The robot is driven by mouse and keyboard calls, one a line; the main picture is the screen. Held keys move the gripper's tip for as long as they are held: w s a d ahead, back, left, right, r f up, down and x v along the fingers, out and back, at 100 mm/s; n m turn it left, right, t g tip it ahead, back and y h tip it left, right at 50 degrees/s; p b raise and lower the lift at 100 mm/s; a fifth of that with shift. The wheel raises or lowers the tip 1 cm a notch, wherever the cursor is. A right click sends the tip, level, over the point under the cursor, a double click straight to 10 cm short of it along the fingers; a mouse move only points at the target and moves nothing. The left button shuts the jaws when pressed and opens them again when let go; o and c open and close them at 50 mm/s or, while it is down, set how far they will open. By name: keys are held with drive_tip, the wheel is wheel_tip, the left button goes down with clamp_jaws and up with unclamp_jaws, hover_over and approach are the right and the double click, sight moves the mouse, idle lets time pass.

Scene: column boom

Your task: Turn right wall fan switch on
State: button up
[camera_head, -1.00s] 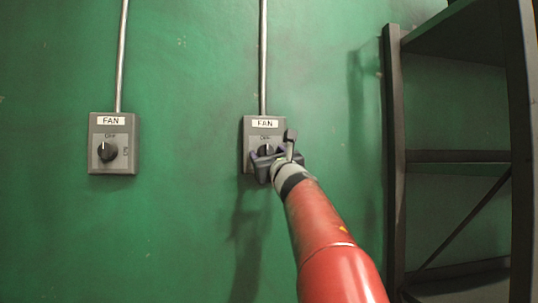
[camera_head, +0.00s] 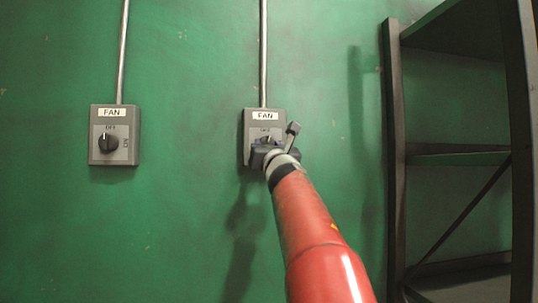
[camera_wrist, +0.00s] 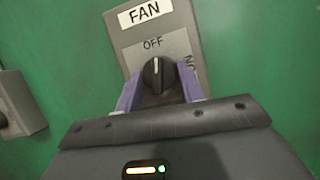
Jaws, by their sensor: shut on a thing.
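The right fan switch box (camera_head: 248,129) is grey, with a white FAN label, and is mounted on the green wall. In the wrist view the box (camera_wrist: 188,18) appears tilted. Its black round knob (camera_wrist: 157,74) has a white line pointing up toward the word OFF. ON is written at the knob's right, partly hidden. My gripper (camera_wrist: 158,88) has its two purple fingers on either side of the knob, shut on it. In the head view my gripper (camera_head: 267,150) covers the lower part of the box and most of the knob.
A second fan switch box (camera_head: 113,150) is on the wall to the left, its knob pointing to OFF. Metal conduits (camera_head: 263,50) run up from both boxes. A dark shelf rack (camera_head: 393,150) stands to the right. The wall between is clear.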

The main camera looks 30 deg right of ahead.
drive_tip(key=m+h, duration=0.1)
drive_tip(key=m, duration=0.2)
drive_tip(key=m+g+h+b, duration=0.1)
drive_tip(key=m+h, duration=0.1)
drive_tip(key=shift+a+m+b, duration=0.2)
drive_tip(key=shift+m+b, duration=0.1)
drive_tip(key=shift+m, duration=0.1)
drive_tip(key=m+g+h, duration=0.1)
drive_tip(key=m, duration=0.4)
drive_tip(key=shift+w+a+r+g+h, duration=0.1)
drive_tip(key=shift+a+r+g+h, duration=0.05)
drive_tip(key=shift+g+h, duration=0.25)
drive_tip(key=m+g+p, duration=0.1)
drive_tip(key=m, duration=0.2)
drive_tip(key=m+g+h+p, duration=0.1)
drive_tip(key=m, duration=0.1)
drive_tip(key=shift+r+m+h, duration=0.2)
drive_tip(key=shift+m+h, duration=0.1)
drive_tip(key=shift+m, duration=0.1)
drive_tip(key=shift+a+m+g+p, duration=0.1)
drive_tip(key=shift+m+g+p, duration=0.85)
drive_tip(key=shift+m, duration=0.65)
drive_tip(key=shift+f, duration=0.1)
drive_tip(key=o, duration=1)
drive_tip(key=shift+c, duration=0.2)
